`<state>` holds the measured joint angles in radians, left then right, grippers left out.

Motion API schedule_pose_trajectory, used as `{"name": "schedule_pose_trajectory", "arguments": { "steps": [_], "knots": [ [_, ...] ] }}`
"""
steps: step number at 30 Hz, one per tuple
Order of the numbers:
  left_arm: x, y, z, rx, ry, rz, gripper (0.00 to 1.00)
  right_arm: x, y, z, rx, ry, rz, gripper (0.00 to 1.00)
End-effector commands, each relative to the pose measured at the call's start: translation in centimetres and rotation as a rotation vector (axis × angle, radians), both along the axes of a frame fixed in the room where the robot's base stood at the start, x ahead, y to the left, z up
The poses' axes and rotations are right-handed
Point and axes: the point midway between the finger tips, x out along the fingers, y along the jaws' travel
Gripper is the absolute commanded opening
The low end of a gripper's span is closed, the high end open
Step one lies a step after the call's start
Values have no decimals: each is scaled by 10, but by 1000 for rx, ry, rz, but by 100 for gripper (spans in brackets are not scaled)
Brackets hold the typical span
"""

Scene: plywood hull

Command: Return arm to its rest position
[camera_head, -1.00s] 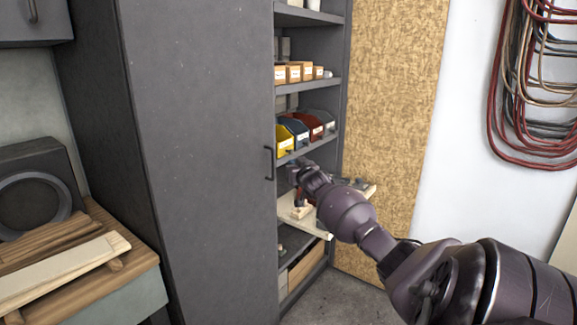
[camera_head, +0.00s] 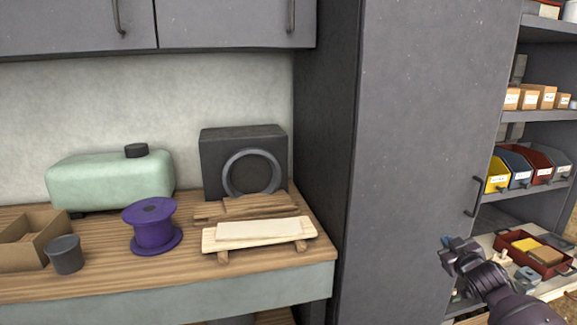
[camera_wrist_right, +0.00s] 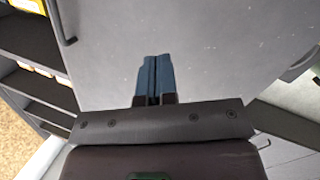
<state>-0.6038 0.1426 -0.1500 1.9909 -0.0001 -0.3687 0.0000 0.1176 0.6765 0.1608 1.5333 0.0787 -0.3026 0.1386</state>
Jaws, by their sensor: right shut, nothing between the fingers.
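My right gripper (camera_head: 458,252) is at the lower right of the head view, in front of the grey cabinet door (camera_head: 420,120) and left of the pulled-out shelf. In the right wrist view its two blue fingers (camera_wrist_right: 154,80) are together with nothing between them. The plain grey door surface fills most of the view beyond the fingers. My right arm comes in from the bottom right corner. My left arm and gripper do not show in either view.
A shelf (camera_head: 557,288) juts out beside the arm and carries a red tray (camera_head: 525,262) with blocks. Bins and small boxes fill the shelves above. On the left, a wooden bench (camera_head: 105,280) holds a green canister (camera_head: 110,180), a purple spool (camera_head: 153,225) and a speaker-like box (camera_head: 215,165).

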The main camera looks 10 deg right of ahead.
Motion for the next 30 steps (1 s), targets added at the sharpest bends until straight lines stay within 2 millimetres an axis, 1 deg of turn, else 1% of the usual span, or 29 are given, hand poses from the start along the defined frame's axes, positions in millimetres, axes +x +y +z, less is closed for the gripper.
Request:
{"name": "schedule_pose_trajectory", "arguments": {
  "steps": [1,2,3,5,6,8,9,11,12,14,15,17,18,21,24,27,30],
  "knots": [
    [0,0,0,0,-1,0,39,-11,26,-22,1,29,31,0],
    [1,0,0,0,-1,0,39,-17,39,-34,0,47,47,0],
    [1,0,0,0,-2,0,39,-26,57,-48,1,67,67,0],
    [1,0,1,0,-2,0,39,-40,84,-69,6,96,97,0],
    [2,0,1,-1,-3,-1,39,-52,102,-82,14,114,116,0],
    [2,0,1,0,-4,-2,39,-69,128,-101,26,141,143,0],
    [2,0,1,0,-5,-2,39,-82,146,-113,40,159,159,0],
    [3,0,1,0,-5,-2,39,-103,172,-130,62,186,180,0],
    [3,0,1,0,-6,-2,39,-118,189,-139,82,200,192,0],
    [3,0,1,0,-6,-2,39,-141,214,-153,118,223,207,0],
    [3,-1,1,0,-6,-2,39,-157,231,-161,146,238,214,0],
    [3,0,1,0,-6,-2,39,-182,254,-172,193,261,219,0],
    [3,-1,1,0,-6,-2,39,-199,268,-179,226,275,219,0],
    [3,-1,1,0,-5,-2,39,-235,294,-194,299,313,206,0],
    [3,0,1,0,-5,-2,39,-265,308,-211,353,357,181,0],
    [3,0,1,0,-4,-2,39,-286,311,-223,379,391,157,0],
    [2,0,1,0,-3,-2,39,-297,310,-229,386,409,145,0]
  ]
}}
